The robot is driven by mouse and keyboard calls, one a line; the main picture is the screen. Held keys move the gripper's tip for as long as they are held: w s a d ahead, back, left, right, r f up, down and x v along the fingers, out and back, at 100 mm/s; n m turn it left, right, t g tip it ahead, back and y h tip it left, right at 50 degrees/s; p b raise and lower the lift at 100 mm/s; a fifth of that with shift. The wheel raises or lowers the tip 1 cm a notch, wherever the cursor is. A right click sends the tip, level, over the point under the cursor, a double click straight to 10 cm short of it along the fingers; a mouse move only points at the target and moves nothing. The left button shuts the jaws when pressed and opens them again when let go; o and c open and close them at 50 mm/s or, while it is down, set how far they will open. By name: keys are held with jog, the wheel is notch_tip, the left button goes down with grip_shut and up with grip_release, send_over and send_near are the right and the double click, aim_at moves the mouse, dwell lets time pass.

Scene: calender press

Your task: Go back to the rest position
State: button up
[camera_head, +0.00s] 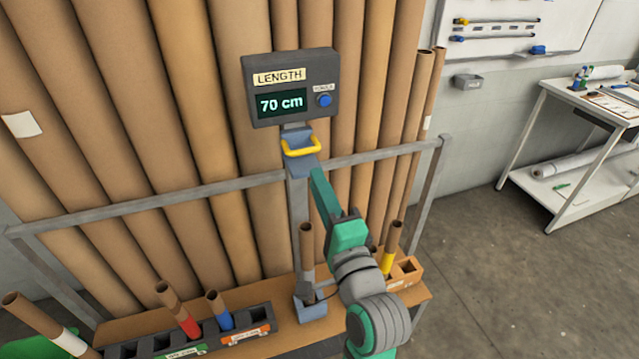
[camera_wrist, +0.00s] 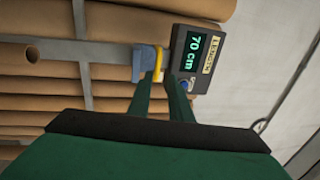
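My gripper (camera_head: 316,175) reaches up from the lower right in the head view, just below the yellow handle (camera_head: 302,147) on the blue-grey slider. In the wrist view, the two green fingers of my gripper (camera_wrist: 160,80) stand apart with a gap between them. The yellow handle also shows in the wrist view (camera_wrist: 158,63), at the tip of the left finger; whether they touch is unclear. The dark length display (camera_head: 292,88) above the handle reads 70 cm. It also shows in the wrist view (camera_wrist: 199,60).
Tall cardboard tubes (camera_head: 230,130) lean behind a grey metal rail (camera_head: 380,154). Below, a wooden bench (camera_head: 285,338) carries dark tube holders (camera_head: 245,330) with short colour-banded tubes. A white table (camera_head: 545,110) stands at right. The floor (camera_head: 490,280) between is clear.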

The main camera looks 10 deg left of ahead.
jog(key=s+d+f+n+h, duration=0.1)
jog(key=s+d+f+h, duration=0.2)
jog(key=f, duration=0.5)
jog(key=s+d+f+h, duration=0.2)
jog(key=s+d+f, duration=0.15)
jog(key=f, duration=0.55)
jog(key=s+d+f+n+h, duration=0.1)
jog(key=s+d+f+h, duration=0.2)
jog(key=f, duration=0.5)
jog(key=s+f+n+h, duration=0.1)
jog(key=s+f+n, duration=0.1)
jog(key=s, duration=0.6)
jog(key=s+d+f+n+g, duration=0.1)
jog(key=s+f+n, duration=0.2)
jog(key=s, duration=0.6)
jog(key=s+f+n+h, duration=0.1)
jog(key=s+f+n, duration=0.2)
jog(key=s, duration=0.6)
jog(key=shift+d+n+g+h, duration=0.15)
jog(key=shift+n+g+h, duration=0.15)
jog(key=shift+n, duration=0.5)
